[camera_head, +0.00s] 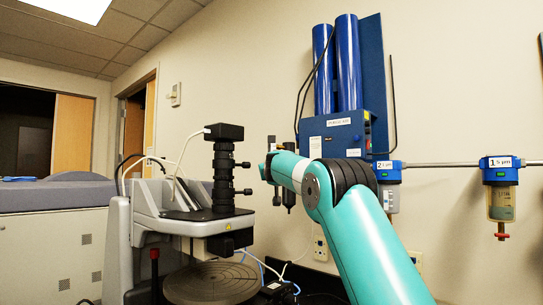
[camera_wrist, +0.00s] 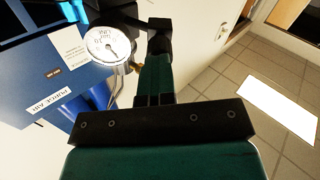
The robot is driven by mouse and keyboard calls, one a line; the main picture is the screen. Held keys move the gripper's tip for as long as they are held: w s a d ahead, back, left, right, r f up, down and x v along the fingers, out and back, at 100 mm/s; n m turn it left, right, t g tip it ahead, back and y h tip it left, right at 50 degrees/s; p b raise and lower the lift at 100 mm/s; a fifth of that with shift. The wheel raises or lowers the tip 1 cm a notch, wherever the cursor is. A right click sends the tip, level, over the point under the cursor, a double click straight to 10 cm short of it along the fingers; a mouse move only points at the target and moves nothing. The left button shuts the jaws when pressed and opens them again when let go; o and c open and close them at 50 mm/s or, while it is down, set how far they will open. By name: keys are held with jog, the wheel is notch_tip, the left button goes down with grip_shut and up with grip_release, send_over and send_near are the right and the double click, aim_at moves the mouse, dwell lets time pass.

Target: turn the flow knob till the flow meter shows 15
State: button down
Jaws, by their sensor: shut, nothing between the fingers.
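A round white gauge (camera_wrist: 108,45) with a dark needle shows at the upper left of the wrist view. Its numbers are upside down and too small for me to read. A black fitting (camera_wrist: 160,36) sits to the right of the gauge, at the far end of my gripper (camera_wrist: 156,62). My gripper's fingers are together with nothing held between them. They point at this fitting; I cannot tell whether they touch it. I cannot make out for sure which part is the flow knob. In the head view my teal arm hides most of this spot.
A blue purge air box (camera_head: 343,132) with two blue cylinders (camera_head: 348,62) hangs on the wall. A filter (camera_head: 501,201) hangs from a pipe at right. The profiler (camera_head: 187,222) with its round stage (camera_head: 212,283) stands left of my arm.

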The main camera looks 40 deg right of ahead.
dwell(0.3)
jog(key=n+p, duration=0.2)
jog(key=n, duration=0.7)
jog(key=c, duration=1.8)
grip_release()
jog(key=shift+c, duration=0.2)
jog(key=shift+o, duration=0.9)
